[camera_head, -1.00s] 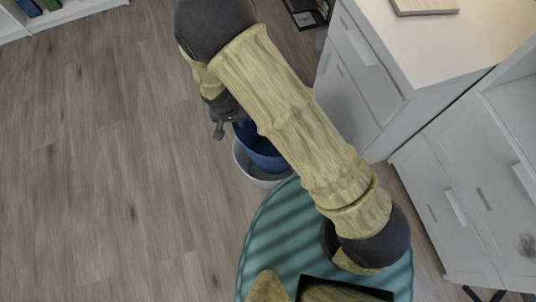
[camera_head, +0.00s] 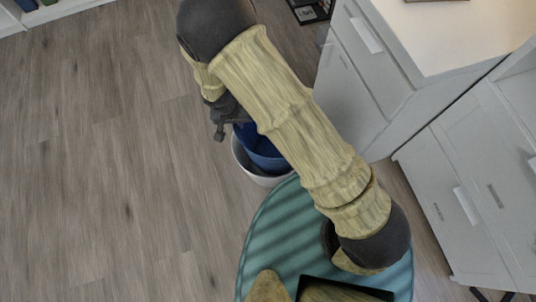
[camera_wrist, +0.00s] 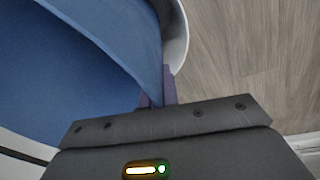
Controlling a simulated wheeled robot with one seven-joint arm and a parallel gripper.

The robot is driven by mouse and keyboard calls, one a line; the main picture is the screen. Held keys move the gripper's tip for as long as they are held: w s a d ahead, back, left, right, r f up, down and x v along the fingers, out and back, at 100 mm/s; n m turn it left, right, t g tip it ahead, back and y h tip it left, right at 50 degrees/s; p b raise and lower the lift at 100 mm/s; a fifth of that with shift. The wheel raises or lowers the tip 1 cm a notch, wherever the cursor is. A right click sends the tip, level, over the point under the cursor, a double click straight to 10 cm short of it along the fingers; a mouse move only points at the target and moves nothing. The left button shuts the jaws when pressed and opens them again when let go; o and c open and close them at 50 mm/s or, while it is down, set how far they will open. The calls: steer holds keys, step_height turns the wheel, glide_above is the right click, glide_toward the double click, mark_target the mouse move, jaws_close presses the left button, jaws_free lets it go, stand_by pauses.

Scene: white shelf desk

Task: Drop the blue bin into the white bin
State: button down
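The blue bin (camera_head: 266,158) is partly inside the white bin (camera_head: 247,171) on the floor, and my arm covers much of both in the head view. In the wrist view the blue bin (camera_wrist: 75,75) fills the left side, with the white bin's rim (camera_wrist: 180,40) curving around it. My gripper (camera_wrist: 158,93) has its purple-grey fingers at the blue bin's wall and looks shut on its edge. In the head view my gripper (camera_head: 226,126) is at the bin's upper left. I cannot tell whether the blue bin touches the white bin's bottom.
White drawer cabinets (camera_head: 365,85) stand to the right, with a light desktop (camera_head: 455,35) above. A dark item (camera_head: 308,12) is on the floor at the top. A white shelf (camera_head: 55,14) is at the top left. The wooden floor (camera_head: 110,170) at left is clear.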

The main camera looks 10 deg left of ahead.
steer(key=shift+f, duration=0.15)
steer(key=c, duration=1.6)
jaws_free()
steer(key=r+p, duration=0.2)
steer(key=r, duration=0.3)
steer(key=s+a+r+p, duration=0.1)
steer(key=r+p, duration=0.1)
steer(key=r, duration=0.4)
steer(key=s+a+r+p, duration=0.1)
steer(key=r, duration=0.5)
steer(key=shift+s+p, duration=0.1)
steer(key=shift+p, duration=0.3)
steer(key=shift+r, duration=0.1)
